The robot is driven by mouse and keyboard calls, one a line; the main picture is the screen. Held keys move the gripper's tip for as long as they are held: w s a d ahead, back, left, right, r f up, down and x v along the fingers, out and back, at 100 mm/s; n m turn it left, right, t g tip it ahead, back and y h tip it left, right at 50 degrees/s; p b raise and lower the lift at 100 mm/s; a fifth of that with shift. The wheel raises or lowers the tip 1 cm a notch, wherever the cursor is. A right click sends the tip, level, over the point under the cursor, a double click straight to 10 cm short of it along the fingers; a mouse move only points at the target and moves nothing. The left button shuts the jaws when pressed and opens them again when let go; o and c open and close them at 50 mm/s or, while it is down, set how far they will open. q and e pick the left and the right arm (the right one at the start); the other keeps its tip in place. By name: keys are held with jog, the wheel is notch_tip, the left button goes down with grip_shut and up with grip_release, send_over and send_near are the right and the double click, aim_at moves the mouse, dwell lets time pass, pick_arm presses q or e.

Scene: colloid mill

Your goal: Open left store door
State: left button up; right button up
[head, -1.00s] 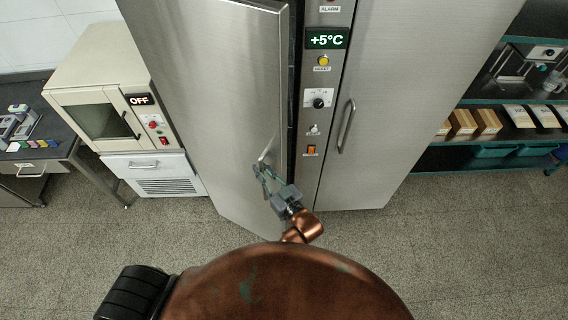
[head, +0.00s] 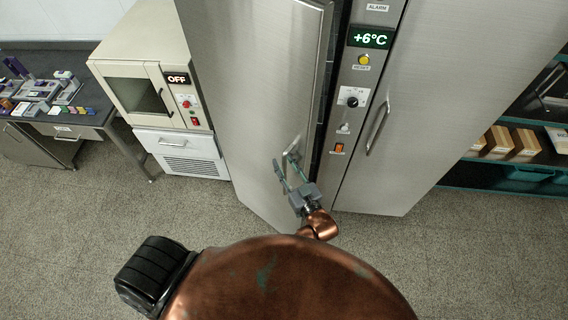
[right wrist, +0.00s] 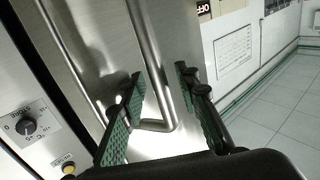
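The left store door (head: 262,90) is a tall brushed-metal door standing ajar, with a dark gap along its right edge. Its bar handle (head: 294,154) is low near that edge. My right gripper (head: 284,172) is at this handle. In the right wrist view the handle (right wrist: 158,70) passes between the two fingers of my right gripper (right wrist: 165,100). The fingers are spread, with space visible around the bar. My left gripper is not in view.
A control panel (head: 352,98) reading +6°C stands right of the door. Beyond it is the closed right door (head: 420,110). A cream oven-like unit (head: 140,80) stands left, beside a bench (head: 85,122). Shelves (head: 510,165) are at far right. Floor is clear at lower left.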

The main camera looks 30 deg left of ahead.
jog(key=v, duration=1.2)
jog(key=shift+c, duration=0.2)
